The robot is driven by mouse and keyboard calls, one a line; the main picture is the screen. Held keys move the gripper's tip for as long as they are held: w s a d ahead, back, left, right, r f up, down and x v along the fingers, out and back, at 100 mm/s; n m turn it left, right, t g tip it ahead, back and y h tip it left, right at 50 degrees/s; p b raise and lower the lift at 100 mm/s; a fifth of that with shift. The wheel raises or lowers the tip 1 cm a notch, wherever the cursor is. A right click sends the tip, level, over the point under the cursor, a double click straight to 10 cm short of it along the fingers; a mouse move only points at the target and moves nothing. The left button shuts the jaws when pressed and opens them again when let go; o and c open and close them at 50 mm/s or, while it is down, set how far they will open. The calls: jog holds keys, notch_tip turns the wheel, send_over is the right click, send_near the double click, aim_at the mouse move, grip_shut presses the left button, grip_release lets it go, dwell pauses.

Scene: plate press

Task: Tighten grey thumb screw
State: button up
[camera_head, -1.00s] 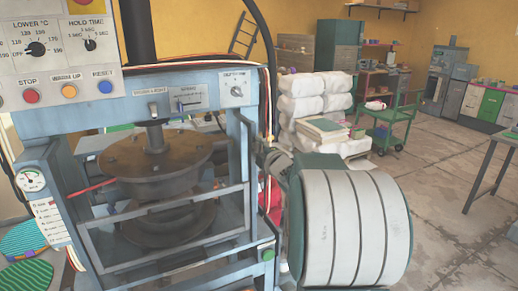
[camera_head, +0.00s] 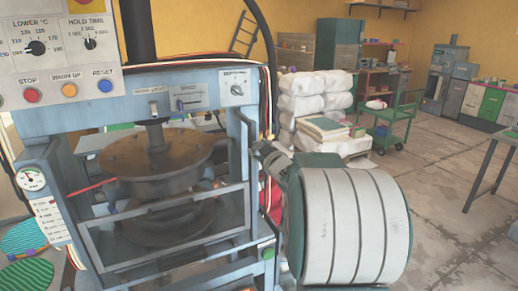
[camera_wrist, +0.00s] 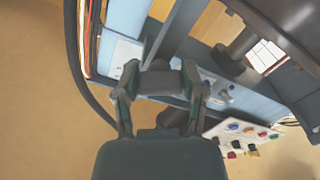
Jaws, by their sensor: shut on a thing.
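In the wrist view my gripper (camera_wrist: 160,76) has both fingers closed around a short, dark grey rounded knob (camera_wrist: 161,86), which appears to be the grey thumb screw. The fingers touch it from the left and right. Beyond it are the blue-grey bars and frame of the press (camera_wrist: 183,38). In the head view the end of my arm is at the right side of the press frame (camera_head: 150,85). My own arm hides the fingertips and the screw there.
The control panel (camera_head: 60,45) with coloured buttons is at the upper left. A round brown platen (camera_head: 120,155) sits behind the guard bars (camera_head: 165,205). A dark hose (camera_wrist: 75,75) and wires run along the frame. White sacks (camera_head: 302,105) and a green cart (camera_head: 392,120) stand behind.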

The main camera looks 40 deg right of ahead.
jog(key=m, duration=0.2)
jog(key=f+m, duration=0.1)
jog(key=m, duration=0.2)
jog(key=shift+a+m, duration=0.1)
jog(key=shift+m, duration=0.2)
dwell(0.4)
jog(key=o, duration=1.2)
jog(key=shift+c, duration=0.2)
jog(key=shift+r, duration=0.2)
jog(key=shift+r, duration=0.1)
